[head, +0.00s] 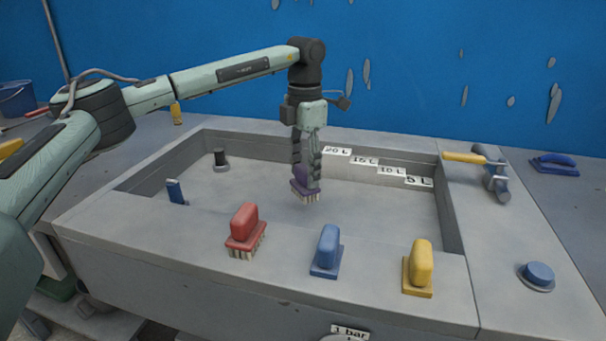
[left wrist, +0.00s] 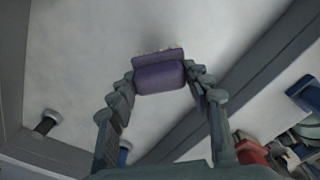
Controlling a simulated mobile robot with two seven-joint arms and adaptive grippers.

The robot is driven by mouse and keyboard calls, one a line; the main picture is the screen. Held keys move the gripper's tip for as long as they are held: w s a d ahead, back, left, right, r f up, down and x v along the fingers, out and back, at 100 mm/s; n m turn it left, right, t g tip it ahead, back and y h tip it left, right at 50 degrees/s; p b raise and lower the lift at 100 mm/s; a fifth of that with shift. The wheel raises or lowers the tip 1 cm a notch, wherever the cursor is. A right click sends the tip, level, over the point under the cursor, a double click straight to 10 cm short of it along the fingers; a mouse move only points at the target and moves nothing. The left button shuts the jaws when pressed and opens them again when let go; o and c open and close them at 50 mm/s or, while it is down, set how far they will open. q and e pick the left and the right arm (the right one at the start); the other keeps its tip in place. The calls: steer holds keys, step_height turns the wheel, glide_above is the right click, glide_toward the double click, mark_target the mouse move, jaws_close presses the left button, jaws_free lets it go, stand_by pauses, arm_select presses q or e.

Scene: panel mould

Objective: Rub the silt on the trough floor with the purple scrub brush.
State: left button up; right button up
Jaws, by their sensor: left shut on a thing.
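My left gripper (head: 306,170) is shut on the purple scrub brush (head: 304,189) and points down inside the trough (head: 110,212). The brush's pale bristles face down, close over the trough floor (head: 250,195); I cannot tell whether they touch it. In the left wrist view, the purple brush (left wrist: 160,77) sits between the two fingers. The floor is a mottled pale grey, and I cannot make out a distinct edge of silt on it. My right gripper is not in view.
A dark plug (head: 220,157) and a blue piece (head: 176,191) stand in the trough's left part.

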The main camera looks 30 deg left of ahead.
arm_select(q)
steer(key=shift+r, duration=1.2)
